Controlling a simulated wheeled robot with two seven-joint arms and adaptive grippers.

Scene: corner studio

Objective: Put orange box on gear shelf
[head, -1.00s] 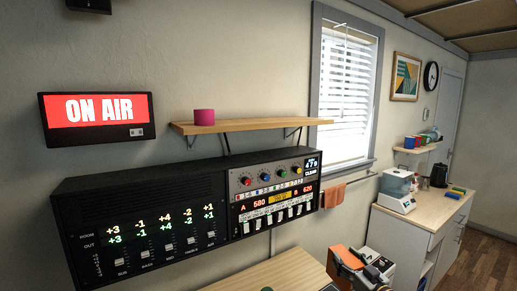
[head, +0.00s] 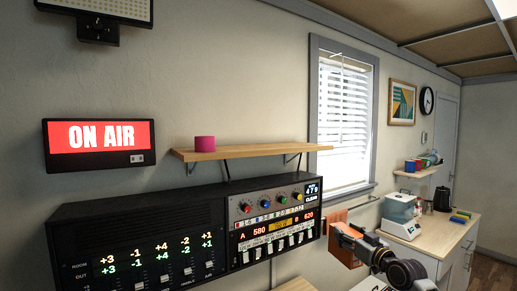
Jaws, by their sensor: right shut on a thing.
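The orange box (head: 338,250) is at the lower right, below and right of the shelf. My right gripper (head: 346,237) is shut on the orange box and partly covers it. The box is held lower than the shelf, just right of the black audio rack. My left gripper is not in view.
The black audio rack (head: 140,238) stands out below the shelf. An ON AIR sign (head: 98,140) hangs to the left. An orange towel (head: 334,216) hangs behind the box. The middle and right of the shelf top look clear.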

